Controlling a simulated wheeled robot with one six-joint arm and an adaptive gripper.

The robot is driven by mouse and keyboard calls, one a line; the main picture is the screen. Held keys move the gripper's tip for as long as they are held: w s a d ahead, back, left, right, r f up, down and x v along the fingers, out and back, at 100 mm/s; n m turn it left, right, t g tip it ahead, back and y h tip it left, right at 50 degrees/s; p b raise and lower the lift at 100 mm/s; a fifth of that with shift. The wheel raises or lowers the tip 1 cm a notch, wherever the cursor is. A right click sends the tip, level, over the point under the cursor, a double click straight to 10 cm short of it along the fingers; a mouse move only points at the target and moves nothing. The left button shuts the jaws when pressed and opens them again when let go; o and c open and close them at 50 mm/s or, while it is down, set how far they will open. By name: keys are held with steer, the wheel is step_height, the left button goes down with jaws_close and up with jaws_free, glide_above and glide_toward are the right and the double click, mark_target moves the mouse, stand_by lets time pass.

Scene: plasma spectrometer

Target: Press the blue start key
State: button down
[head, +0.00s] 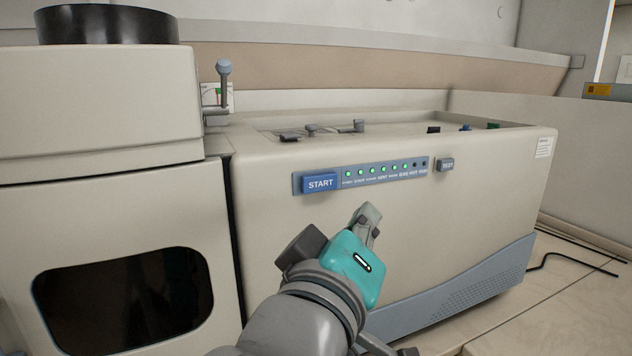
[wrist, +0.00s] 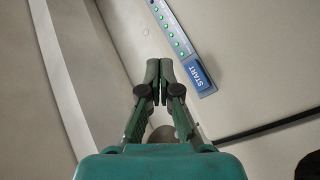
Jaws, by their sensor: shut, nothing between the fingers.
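The blue start key (head: 320,183) is a rectangular key marked START at the left end of a blue-grey panel strip on the front of the beige instrument. It also shows in the wrist view (wrist: 198,75), right of the fingertips. My gripper (head: 368,213) is shut and empty, in front of the instrument, below and right of the key in the head view. In the wrist view the fingertips (wrist: 159,68) are together and apart from the key in the picture. How far they are from the panel cannot be told.
A row of several green lights (head: 371,170) runs right of the key. A smaller grey-blue key (head: 446,165) sits past the strip. A taller housing with a dark window (head: 124,299) stands at left. A blue vent panel (head: 470,285) is at lower right.

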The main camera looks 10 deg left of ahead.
mark_target(334, 181)
stand_by(0.4)
steer(key=shift+w+a, duration=0.85)
steer(key=shift+w, duration=0.35)
steer(key=shift+w+a, duration=0.8)
steer(key=shift+w, duration=0.45)
steer(key=shift+w+a, duration=0.85)
steer(key=shift+w, duration=0.35)
steer(key=shift+w+a, duration=0.1)
steer(key=shift+w+a, duration=0.1)
steer(key=shift+w, duration=0.1)
steer(key=shift+w+a, duration=0.25)
steer(key=shift+w, duration=0.1)
steer(key=shift+s+d, duration=0.45)
steer(key=shift+s, duration=0.25)
steer(key=shift+s+d, duration=0.7)
steer(key=shift+s, duration=0.35)
steer(key=shift+s+d, duration=0.7)
steer(key=shift+s, duration=0.3)
